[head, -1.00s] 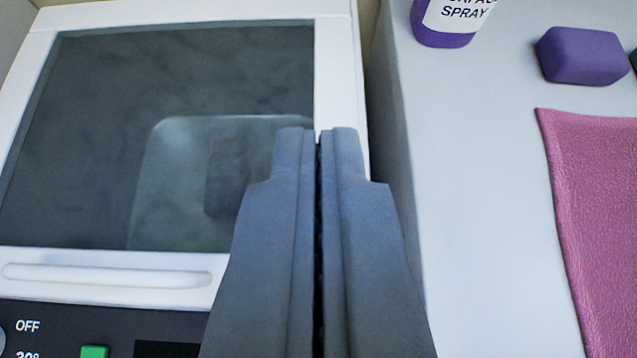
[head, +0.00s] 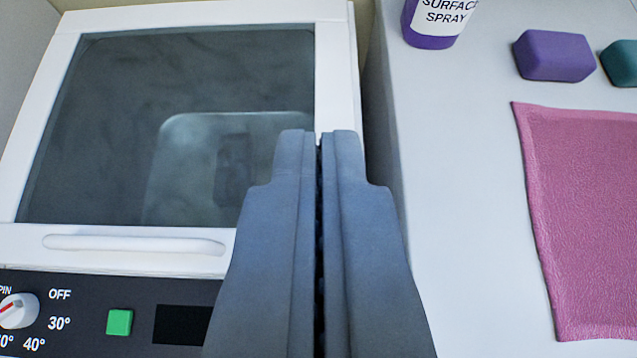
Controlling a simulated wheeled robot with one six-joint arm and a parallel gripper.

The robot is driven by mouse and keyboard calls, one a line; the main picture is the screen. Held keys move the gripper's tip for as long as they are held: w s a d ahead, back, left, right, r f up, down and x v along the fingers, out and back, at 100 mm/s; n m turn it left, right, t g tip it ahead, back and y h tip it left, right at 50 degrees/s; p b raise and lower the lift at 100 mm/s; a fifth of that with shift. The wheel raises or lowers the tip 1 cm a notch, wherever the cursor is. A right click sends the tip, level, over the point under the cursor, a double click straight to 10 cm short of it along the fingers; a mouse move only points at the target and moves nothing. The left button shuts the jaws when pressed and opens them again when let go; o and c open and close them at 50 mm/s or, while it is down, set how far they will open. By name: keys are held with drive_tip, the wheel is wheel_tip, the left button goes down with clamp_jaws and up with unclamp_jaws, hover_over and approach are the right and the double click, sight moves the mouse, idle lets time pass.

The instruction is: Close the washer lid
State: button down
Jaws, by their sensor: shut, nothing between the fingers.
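The washer lid (head: 130,22) has a white frame around a dark glass pane (head: 120,110), with a pale reflection in the glass. It lies flat over the top of the washer and looks closed. A long white handle (head: 135,244) runs along its front edge. The washer's control panel (head: 85,312) is just in front of the lid. My gripper (head: 318,135) is shut and empty, its fingertips in front of the lid's right side in the picture. It hides part of the lid's right front corner. I cannot tell whether it touches the lid.
The panel carries a dial (head: 18,310), a green button (head: 119,322) and a dark display (head: 183,325). Right of the washer, across a narrow gap, a pale counter (head: 450,180) holds a spray bottle (head: 432,22), a purple block (head: 555,55), a teal block (head: 622,63) and a pink cloth (head: 585,210).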

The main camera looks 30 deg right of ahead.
drive_tip(key=s+a+f, duration=0.2)
drive_tip(key=s+a, duration=0.1)
drive_tip(key=s, duration=0.2)
drive_tip(key=shift+s+a+f, duration=0.2)
drive_tip(key=shift+a, duration=0.1)
